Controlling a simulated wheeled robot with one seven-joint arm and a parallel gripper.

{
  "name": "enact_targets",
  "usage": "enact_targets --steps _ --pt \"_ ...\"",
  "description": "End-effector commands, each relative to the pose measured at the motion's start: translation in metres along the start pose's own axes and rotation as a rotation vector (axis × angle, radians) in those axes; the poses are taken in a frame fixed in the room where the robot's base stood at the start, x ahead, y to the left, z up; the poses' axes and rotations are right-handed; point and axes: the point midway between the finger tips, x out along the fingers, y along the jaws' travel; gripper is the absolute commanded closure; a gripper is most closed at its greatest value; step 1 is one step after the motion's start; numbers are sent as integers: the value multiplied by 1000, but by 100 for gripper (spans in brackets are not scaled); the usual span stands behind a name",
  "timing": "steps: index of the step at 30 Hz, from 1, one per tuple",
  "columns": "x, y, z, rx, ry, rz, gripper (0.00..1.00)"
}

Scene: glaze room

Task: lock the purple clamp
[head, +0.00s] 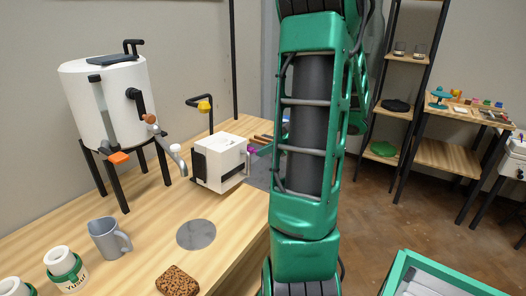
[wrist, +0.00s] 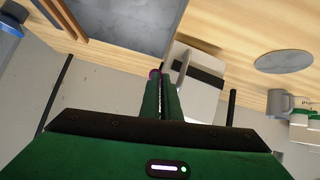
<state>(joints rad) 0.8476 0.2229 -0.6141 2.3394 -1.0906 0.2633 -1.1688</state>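The purple clamp (head: 250,149) is a small purple piece at the right end of the white box-shaped machine (head: 218,163) on the wooden bench. In the wrist view a bit of the clamp (wrist: 154,73) shows at the tip of the left finger; the fingers hide most of it. My gripper (wrist: 162,80) has its two green fingers close together, with only a thin dark line between them. Its tips are right at the clamp, touching or nearly so; I cannot tell which. In the head view the arm hides most of my gripper.
A white tank on black legs (head: 103,100) stands at the bench's left. A grey jug (head: 108,239), a grey disc (head: 196,234), a brown sponge-like block (head: 177,281) and white-and-green jars (head: 66,268) are nearer. A grey slab (wrist: 130,22) lies beside the machine. Shelves stand right.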

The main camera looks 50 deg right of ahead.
Motion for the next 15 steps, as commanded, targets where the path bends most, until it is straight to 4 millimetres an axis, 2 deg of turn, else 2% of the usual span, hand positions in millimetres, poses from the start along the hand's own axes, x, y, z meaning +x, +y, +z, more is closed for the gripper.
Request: enact_targets --steps 5,11,15 --pt "-6 -2 -8 -3 2 -3 100" --pt "-28 -2 -30 -7 3 -1 100" --pt "-52 -4 -9 4 -1 3 100"
